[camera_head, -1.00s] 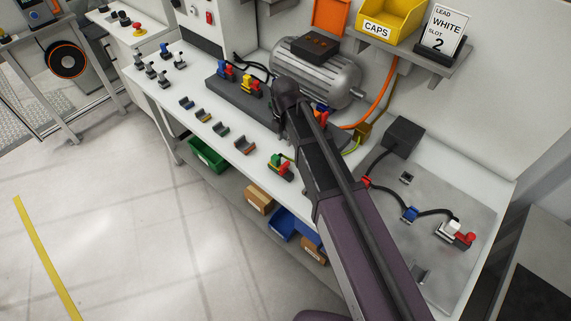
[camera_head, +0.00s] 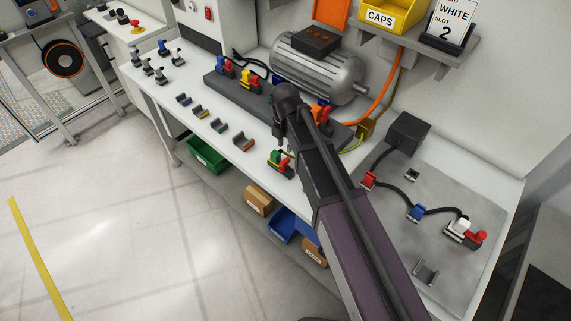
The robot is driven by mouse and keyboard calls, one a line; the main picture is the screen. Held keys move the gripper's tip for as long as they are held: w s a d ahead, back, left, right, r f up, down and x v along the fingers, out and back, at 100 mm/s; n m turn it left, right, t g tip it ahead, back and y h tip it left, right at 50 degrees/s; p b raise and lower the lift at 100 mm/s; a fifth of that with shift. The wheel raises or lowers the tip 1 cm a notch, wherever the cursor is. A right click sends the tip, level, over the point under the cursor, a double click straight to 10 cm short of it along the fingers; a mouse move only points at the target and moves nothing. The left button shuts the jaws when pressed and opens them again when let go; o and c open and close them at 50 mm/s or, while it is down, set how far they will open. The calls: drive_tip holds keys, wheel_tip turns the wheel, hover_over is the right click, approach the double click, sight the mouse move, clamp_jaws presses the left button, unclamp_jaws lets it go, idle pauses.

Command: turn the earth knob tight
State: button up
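A green terminal with a red knob (camera_head: 281,163), which looks like the earth one, stands near the front edge of the white bench. My arm reaches in from the lower right, with its wrist above and just behind this terminal. My gripper (camera_head: 281,143) is mostly hidden by the arm.
A grey terminal block (camera_head: 232,92) with blue, yellow and orange knobs lies before the motor (camera_head: 318,75). Several clips (camera_head: 220,126) line the bench's front. A metal plate (camera_head: 402,252) with wired red, blue and white terminals lies right of my arm. A yellow CAPS bin (camera_head: 391,17) sits above.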

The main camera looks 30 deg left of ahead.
sight(285, 161)
drive_tip(key=shift+f+b, duration=3.8)
drive_tip(key=shift+f, duration=0.3)
clamp_jaws()
